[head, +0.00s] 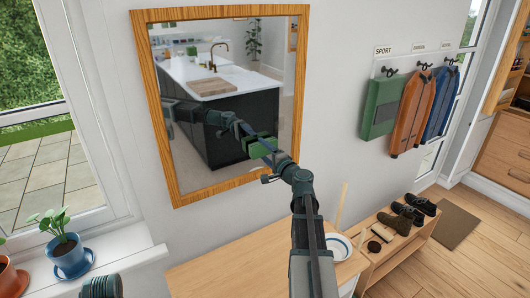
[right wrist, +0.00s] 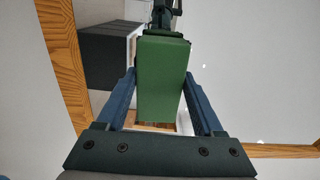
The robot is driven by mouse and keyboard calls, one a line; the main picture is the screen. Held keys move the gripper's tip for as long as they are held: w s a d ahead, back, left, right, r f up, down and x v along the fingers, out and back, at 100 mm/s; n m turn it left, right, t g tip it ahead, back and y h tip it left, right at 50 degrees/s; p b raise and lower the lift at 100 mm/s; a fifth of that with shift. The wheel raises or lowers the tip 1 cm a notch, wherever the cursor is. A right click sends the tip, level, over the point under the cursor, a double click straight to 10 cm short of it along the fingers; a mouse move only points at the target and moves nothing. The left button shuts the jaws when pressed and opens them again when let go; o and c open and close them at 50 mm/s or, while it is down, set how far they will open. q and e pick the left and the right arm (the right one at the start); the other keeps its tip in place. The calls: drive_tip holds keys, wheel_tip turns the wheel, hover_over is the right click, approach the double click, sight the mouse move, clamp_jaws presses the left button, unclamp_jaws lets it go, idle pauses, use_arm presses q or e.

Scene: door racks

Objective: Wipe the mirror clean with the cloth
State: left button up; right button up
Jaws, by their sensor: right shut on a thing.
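The mirror (head: 215,135) hangs on the wall in a wooden frame and reflects a kitchen island and my arm. Part of its glass and frame also shows in the right wrist view (right wrist: 250,90). My right gripper (head: 270,156) is in front of the lower right part of the glass. It is shut on the green cloth (head: 259,147), a thick block that sits between the two fingers in the right wrist view (right wrist: 162,80). The cloth is at or very close to the glass; I cannot tell whether it touches. No clear smudge is visible. My left gripper is out of view.
A wooden bench (head: 225,265) stands below the mirror, with a white dish (head: 338,247) at its right. A shoe rack (head: 395,250) and hanging coats (head: 412,112) are to the right. Potted plants (head: 65,248) stand on the left windowsill.

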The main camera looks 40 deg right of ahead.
sight(282, 138)
drive_tip(key=shift+w, duration=0.5)
drive_tip(key=shift+d, duration=0.15)
drive_tip(key=shift+s+d, duration=0.15)
drive_tip(key=shift+d, duration=0.7)
drive_tip(key=shift+s+d, duration=0.15)
drive_tip(key=shift+d, duration=0.65)
drive_tip(key=d, duration=0.3)
drive_tip(key=shift+s+d, duration=0.1)
drive_tip(key=shift+d, duration=0.15)
drive_tip(key=shift+d, duration=0.1)
drive_tip(key=shift+s+d, duration=0.2)
drive_tip(key=shift+d, duration=1.5)
